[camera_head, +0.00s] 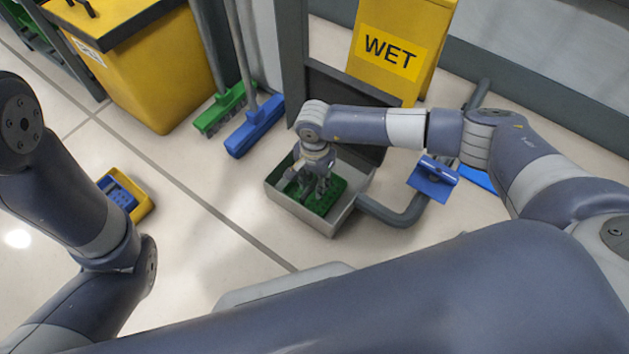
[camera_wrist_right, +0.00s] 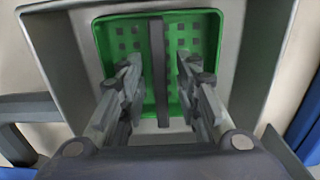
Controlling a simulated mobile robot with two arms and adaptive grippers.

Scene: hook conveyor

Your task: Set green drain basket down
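The green drain basket (camera_head: 327,197) lies inside a grey square basin (camera_head: 283,199) on the floor. In the right wrist view the basket (camera_wrist_right: 207,32) shows its slotted floor and a dark grey handle bar (camera_wrist_right: 159,75) across its middle. My right gripper (camera_head: 318,182) is down in the basin, over the basket. In the wrist view its two fingers (camera_wrist_right: 160,72) stand apart, one on each side of the handle bar, with a visible gap on both sides. My left arm shows at the left of the head view, but its gripper is not visible.
A grey pipe (camera_head: 397,216) curves from the basin's right side. A blue squeegee-like tool (camera_head: 433,177) is near it. Green (camera_head: 221,109) and blue (camera_head: 255,126) brooms, a yellow bin (camera_head: 145,75) and a yellow WET sign (camera_head: 391,47) stand behind. A yellow tray (camera_head: 145,208) with a blue basket (camera_head: 119,191) lies left.

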